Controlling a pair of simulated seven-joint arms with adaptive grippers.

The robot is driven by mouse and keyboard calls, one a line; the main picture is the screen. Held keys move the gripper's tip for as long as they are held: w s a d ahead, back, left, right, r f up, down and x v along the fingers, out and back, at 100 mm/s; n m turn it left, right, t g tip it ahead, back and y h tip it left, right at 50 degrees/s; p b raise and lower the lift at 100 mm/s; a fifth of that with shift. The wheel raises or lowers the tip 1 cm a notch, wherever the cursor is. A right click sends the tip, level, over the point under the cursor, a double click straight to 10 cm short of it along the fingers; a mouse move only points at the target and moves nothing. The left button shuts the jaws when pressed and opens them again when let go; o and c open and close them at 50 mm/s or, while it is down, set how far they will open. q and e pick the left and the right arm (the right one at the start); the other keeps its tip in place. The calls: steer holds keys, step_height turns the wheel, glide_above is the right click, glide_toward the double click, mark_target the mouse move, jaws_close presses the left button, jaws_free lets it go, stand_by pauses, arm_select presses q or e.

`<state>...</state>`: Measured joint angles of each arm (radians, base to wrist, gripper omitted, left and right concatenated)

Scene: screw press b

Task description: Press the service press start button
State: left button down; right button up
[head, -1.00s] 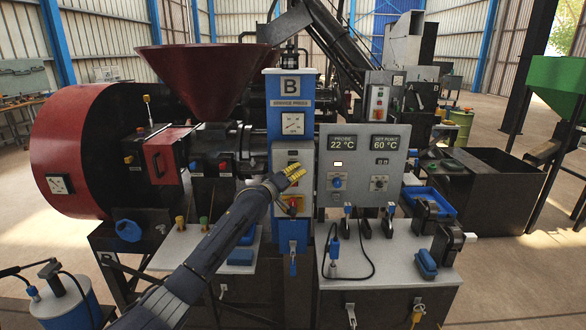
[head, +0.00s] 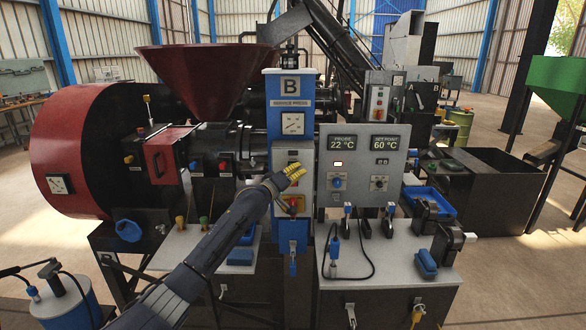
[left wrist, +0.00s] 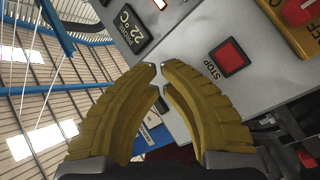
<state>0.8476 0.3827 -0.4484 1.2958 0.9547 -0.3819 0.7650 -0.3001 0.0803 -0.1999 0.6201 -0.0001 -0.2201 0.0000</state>
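The service press (head: 291,88) is a blue column marked B with a grey button box (head: 281,157) on its front. My left gripper (head: 299,170), with yellow fingers, is in front of this box and covers part of it. In the left wrist view its fingertips (left wrist: 161,67) come together over the grey box, with nothing held between them. A red square STOP button (left wrist: 229,57) shows to their right. A red knob on an orange plate (left wrist: 299,12) is at the upper right. I cannot make out the start button; the fingers may hide it. My right gripper is not in view.
A grey panel with displays (head: 361,165), reading 22 °C and 60 °C, stands right of the column. A red hopper (head: 208,68) and a dark red drum (head: 70,150) are at the left. Blue-handled tools and a looped cable are on the bench (head: 395,262).

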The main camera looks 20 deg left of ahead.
arm_select(q)
steer(key=shift+w+a, duration=0.15)
steer(key=shift+w, duration=0.5)
stand_by(0.9)
stand_by(0.4)
steer(key=shift+s+d, duration=0.2)
steer(key=shift+s, duration=0.65)
steer(key=shift+s, duration=0.1)
steer(key=shift+s+d, duration=0.2)
steer(key=shift+s, duration=0.6)
steer(key=shift+s+d, duration=0.2)
steer(key=shift+s, duration=0.55)
steer(key=shift+s+d, duration=0.2)
steer(key=shift+s, duration=0.6)
steer(key=shift+f, duration=0.1)
